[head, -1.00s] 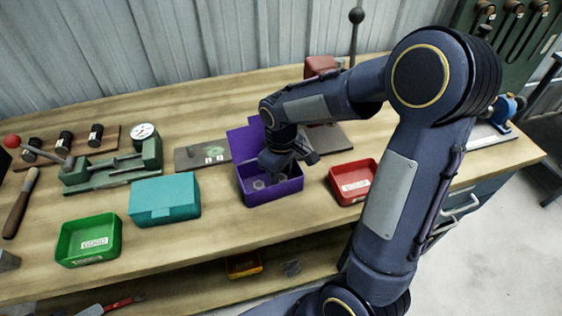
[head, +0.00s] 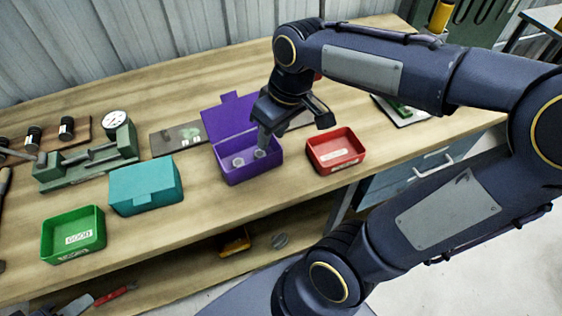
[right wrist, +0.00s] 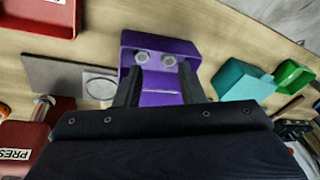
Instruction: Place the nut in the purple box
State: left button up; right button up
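The purple box (head: 250,172) stands open on the bench with its lid tilted up at the back. Two grey nuts lie inside it: a left nut (head: 238,161) and a right nut (head: 260,154). In the right wrist view the same box (right wrist: 159,99) shows both, a left nut (right wrist: 141,57) and a right nut (right wrist: 169,60). My right gripper (head: 265,143) is over the box; in the right wrist view its fingers (right wrist: 158,76) are spread apart with nothing held between them. I cannot tell exactly how far the tips are above the box. My left gripper is not in view.
A red tray (head: 335,152) is close right of the box. A teal box (head: 145,187) and a green tray (head: 73,235) stand to the left. A green fixture with a dial (head: 115,121) is behind. The front strip of bench is clear.

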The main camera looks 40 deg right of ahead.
jog(key=s+a+f+m+t+y, duration=0.1)
jog(key=s+a+f+m+t, duration=0.1)
jog(key=s, duration=0.7)
jog(key=shift+s+a+f+m+t+y, duration=0.15)
jog(key=shift+s+a+m+t+y, duration=0.25)
jog(key=shift+a+m+t, duration=0.55)
jog(key=shift+d, duration=0.1)
